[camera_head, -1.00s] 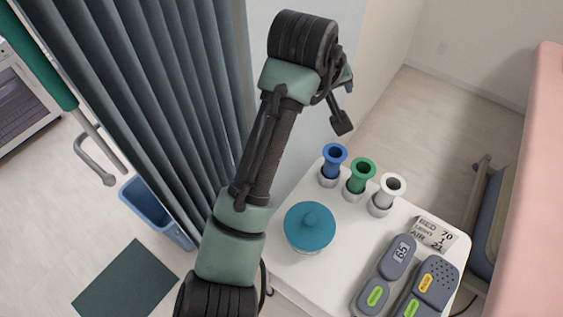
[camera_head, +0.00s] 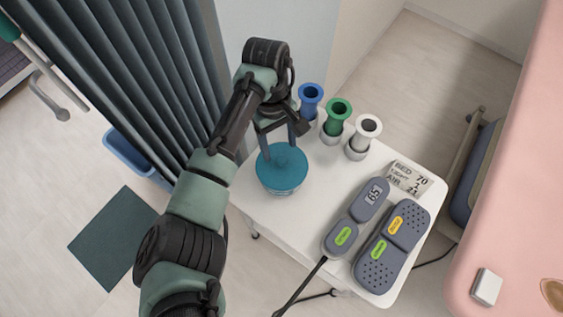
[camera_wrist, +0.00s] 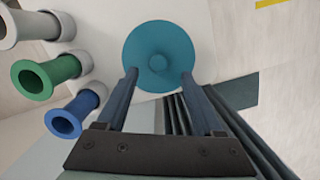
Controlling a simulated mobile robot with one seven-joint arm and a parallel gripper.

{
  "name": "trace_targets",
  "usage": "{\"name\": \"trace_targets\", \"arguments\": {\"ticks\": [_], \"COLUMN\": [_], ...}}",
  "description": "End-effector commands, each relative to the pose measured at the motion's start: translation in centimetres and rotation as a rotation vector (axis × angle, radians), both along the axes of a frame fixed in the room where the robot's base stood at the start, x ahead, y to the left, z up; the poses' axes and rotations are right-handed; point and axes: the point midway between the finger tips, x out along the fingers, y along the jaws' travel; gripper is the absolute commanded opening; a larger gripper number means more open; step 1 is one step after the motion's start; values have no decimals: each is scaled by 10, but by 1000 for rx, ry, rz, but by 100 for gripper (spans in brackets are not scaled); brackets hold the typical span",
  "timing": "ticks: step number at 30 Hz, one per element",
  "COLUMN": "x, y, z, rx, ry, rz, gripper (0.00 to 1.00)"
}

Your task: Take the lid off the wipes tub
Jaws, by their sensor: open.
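The wipes tub (camera_head: 284,189) stands upright on the white table, a clear body under a round teal lid (camera_head: 283,170). The lid is on the tub and has a small round knob in its middle. In the wrist view the lid (camera_wrist: 152,45) is at the top centre, with the knob showing between and just beyond the fingertips. My gripper (camera_head: 280,149) is open and empty, pointing down over the lid. In the wrist view its two fingers (camera_wrist: 158,72) overlap the near part of the lid. I cannot tell whether they touch it. Most of the tub's body is hidden under the lid.
Blue (camera_head: 311,96), green (camera_head: 338,114) and white (camera_head: 367,130) flared holders stand behind the tub, close to my gripper. A curtain (camera_head: 150,75) hangs at left.

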Motion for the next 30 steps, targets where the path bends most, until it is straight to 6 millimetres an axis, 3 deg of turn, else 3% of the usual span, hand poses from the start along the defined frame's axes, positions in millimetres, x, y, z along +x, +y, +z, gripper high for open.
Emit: {"name": "trace_targets", "arguments": {"ticks": [9,18,27,30], "x": [-4,-4,-4,-4], "y": [-3,-4,-4,-4], "z": [-43,-47,-47,-47], "rx": [2,1,1,1], "ry": [1,-1,-1,-1], "rz": [1,0,0,0], "gripper": [69,67,13,0]}}
